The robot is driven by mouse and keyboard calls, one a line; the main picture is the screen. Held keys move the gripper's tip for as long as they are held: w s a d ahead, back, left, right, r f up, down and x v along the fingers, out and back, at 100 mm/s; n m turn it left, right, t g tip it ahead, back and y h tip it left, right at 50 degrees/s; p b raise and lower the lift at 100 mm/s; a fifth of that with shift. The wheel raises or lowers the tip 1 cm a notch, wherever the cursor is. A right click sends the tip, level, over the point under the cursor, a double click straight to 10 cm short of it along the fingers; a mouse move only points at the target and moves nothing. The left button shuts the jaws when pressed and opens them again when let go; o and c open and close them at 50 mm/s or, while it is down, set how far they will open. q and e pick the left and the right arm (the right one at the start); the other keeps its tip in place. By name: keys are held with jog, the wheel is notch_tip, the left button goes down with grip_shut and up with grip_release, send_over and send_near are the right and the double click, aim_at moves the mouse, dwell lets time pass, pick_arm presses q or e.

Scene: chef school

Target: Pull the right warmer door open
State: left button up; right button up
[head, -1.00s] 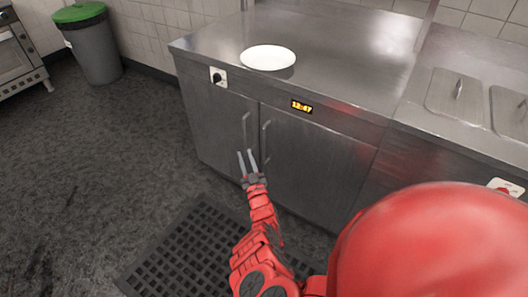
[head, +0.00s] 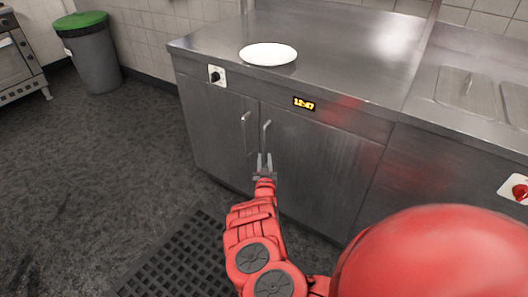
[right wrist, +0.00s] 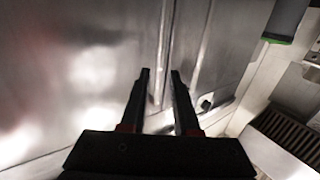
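The warmer is a steel cabinet with two doors. Its right door (head: 318,165) is closed and has a vertical bar handle (head: 265,134) near its left edge. The left door (head: 215,125) is also closed, with its own handle (head: 245,130) beside the first. My right gripper (head: 264,158) is at the lower end of the right door's handle, with its fingers spread. In the right wrist view the gripper (right wrist: 161,74) shows a gap between its fingers, pointing at the door fronts. I cannot tell whether a finger touches the handle. My left gripper is out of view.
A white plate (head: 268,54) lies on the steel counter (head: 340,45). A black floor mat (head: 185,255) lies before the cabinet. The floor at the left is clear up to the bin (head: 91,60).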

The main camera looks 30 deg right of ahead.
aim_at(264, 147)
jog(key=b+x, duration=0.3)
jog(key=x, duration=0.3)
jog(key=shift+w+d+f, duration=0.15)
jog(key=shift+w+d, duration=0.05)
jog(key=shift+w, duration=0.1)
jog(key=shift+w+d+b, duration=0.25)
jog(key=shift+w+b, duration=0.2)
jog(key=shift+c, duration=0.3)
grip_shut()
dwell(0.6)
